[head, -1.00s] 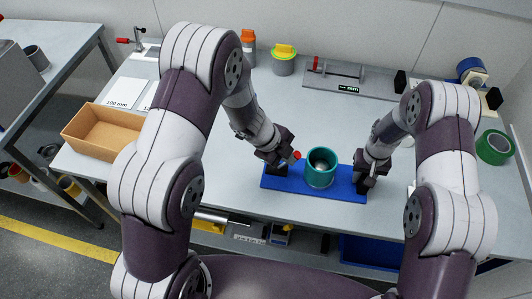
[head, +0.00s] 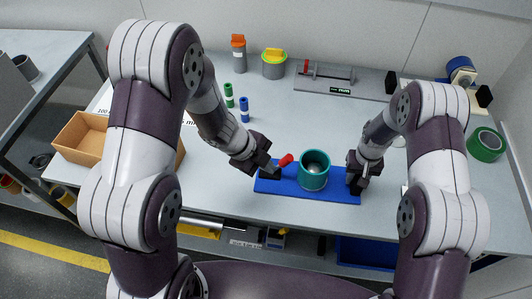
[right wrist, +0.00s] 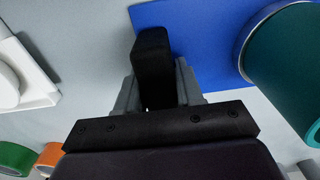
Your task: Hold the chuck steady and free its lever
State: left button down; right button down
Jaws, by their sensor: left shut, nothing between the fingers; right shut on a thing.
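The chuck is a teal open cylinder (head: 314,172) standing upright on a long blue base (head: 310,195), with a grey rounded part inside. Its lever shows as a red grip (head: 286,160) at the cylinder's upper left, tilted. My left gripper (head: 265,170) is shut and empty over the base's left end, just left of the red grip; I cannot tell if they touch. My right gripper (head: 355,181) is shut at the base's right end and holds the chuck there. In the right wrist view its dark finger (right wrist: 152,65) overlaps the blue base (right wrist: 190,35); the contact itself is hidden.
A cardboard box (head: 84,138) stands at left. Green (head: 229,95) and blue (head: 244,108) small cylinders stand behind my left gripper. A grey fixture (head: 345,80) and lidded pots (head: 274,63) stand at the back. Green tape (head: 487,145) lies at right. The table behind the chuck is clear.

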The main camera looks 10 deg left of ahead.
jog(key=c, duration=0.6)
grip_release()
jog(key=shift+c, duration=0.2)
pick_arm(q)
notch_tip(320, 180, up, 7)
jog(key=s, duration=0.1)
jog(key=shift+s+a+r, duration=0.15)
jog(key=shift+s+a, duration=0.1)
jog(key=shift+a, duration=0.2)
